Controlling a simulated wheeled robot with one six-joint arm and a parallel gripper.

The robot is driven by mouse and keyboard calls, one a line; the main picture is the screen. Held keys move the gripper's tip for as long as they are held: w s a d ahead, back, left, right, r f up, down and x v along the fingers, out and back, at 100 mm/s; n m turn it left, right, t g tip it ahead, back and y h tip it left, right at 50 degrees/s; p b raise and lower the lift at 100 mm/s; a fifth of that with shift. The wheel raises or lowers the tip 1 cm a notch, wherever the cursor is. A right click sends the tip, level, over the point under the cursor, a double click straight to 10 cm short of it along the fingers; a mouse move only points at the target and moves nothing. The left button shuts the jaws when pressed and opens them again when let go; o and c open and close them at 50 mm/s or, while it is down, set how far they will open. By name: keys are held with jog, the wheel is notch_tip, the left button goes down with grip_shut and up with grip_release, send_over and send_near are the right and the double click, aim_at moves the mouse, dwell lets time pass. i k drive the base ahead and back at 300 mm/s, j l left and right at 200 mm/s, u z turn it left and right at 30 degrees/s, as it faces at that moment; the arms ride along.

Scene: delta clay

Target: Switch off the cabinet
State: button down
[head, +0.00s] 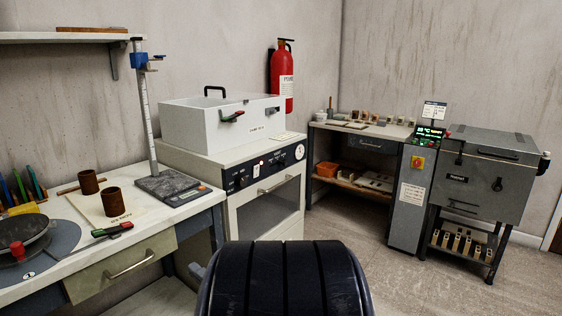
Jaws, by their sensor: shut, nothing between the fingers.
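The white cabinet (228,206) stands at the middle left, against the wall. It has a glass-fronted door (268,212) with a bar handle, and the door looks shut. Above the door runs a black control panel (250,175) with dark knobs, small white markings and a small red-and-white part (261,164). A round white gauge (299,152) sits at the panel's right end. The setting of the knobs is too small to read. My gripper is not in view.
A white lidded box (215,127) sits on the cabinet. At left is a workbench with cups, a scale (172,186) and a closed drawer (122,268). At right stand a grey control column (408,205) and a grey kiln (485,177). The floor (400,285) between is clear.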

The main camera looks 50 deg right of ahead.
aim_at(255, 167)
jog(key=i+l, duration=0.1)
jog(key=l, duration=0.45)
jog(key=i+l, duration=0.1)
jog(key=l, duration=1.05)
jog(key=i+l, duration=0.15)
jog(key=l, duration=0.4)
